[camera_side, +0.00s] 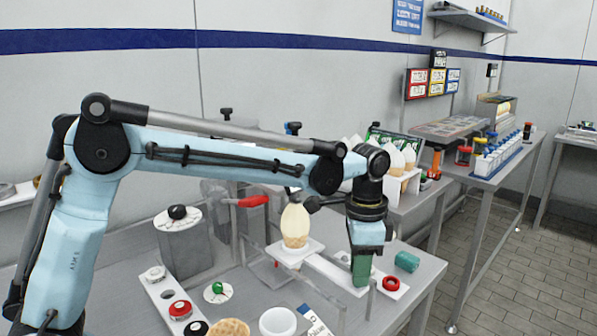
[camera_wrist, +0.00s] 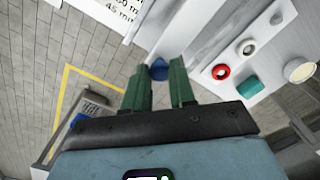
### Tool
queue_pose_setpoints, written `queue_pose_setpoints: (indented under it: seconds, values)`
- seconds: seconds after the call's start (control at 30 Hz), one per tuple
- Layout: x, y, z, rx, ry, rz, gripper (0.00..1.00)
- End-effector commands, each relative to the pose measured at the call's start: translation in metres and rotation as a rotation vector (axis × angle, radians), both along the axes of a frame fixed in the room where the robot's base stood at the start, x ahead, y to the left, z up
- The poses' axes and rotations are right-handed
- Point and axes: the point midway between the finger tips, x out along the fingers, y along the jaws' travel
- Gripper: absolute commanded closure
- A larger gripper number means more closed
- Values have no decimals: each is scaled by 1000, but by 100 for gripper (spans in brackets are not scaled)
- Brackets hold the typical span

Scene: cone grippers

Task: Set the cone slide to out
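A white slide plate (camera_side: 328,268) runs across the steel table in the side view. A cone with pale ice cream (camera_side: 295,225) stands upright at its left part. My gripper (camera_side: 361,272), with green fingers, points down at the slide's right part, by a red ring-shaped knob (camera_side: 391,284). In the wrist view my gripper (camera_wrist: 159,68) has its two fingers apart. A blue knob (camera_wrist: 158,70) shows in the gap between the fingertips; I cannot tell whether they touch it. It is not visible in the side view.
A white panel with knobs (camera_side: 172,300), a white cup (camera_side: 278,323) and a waffle piece (camera_side: 228,328) are at the front left. Behind are a cone rack (camera_side: 401,185) and another bench. The floor is clear at right.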

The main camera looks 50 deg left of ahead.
Motion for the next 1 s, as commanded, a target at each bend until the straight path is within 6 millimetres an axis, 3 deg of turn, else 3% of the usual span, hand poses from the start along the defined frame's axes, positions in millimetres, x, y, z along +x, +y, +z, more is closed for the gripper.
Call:
queue_pose_setpoints:
  seconds: [0.1,0.4,0.8,1.0]
  values:
    - [0,0,0,0,0,0,100]
    - [0,-5,0,0,0,-2,100]
    - [1,-96,0,0,-1,-4,100]
    - [0,-111,0,-1,-1,-1,100]
